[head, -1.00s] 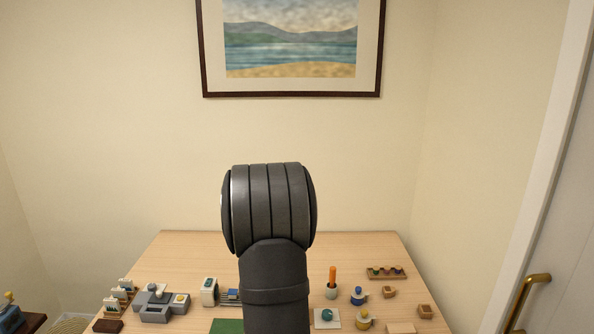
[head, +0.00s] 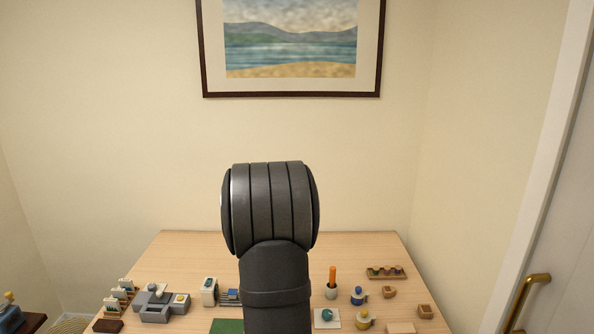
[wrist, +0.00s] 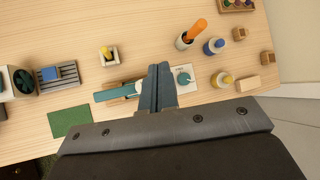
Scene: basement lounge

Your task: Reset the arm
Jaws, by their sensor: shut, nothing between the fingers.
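My gripper (wrist: 158,84) shows in the wrist view, above the wooden table, with its two fingers pressed together and nothing between them. Below and behind the fingers, a teal-handled object (wrist: 112,94) lies on the table, partly hidden by them. In the head view my dark arm rises in the middle of the picture and hides part of the table (head: 190,252); the gripper itself does not show there.
A white plate with a teal knob (wrist: 185,79), a cup with an orange stick (wrist: 185,40), blue and yellow-topped jars and small wooden blocks stand on the right. A green mat (wrist: 70,121) and a grey slotted rack (wrist: 58,73) are on the left. A grey tray unit (head: 156,312) stands front left.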

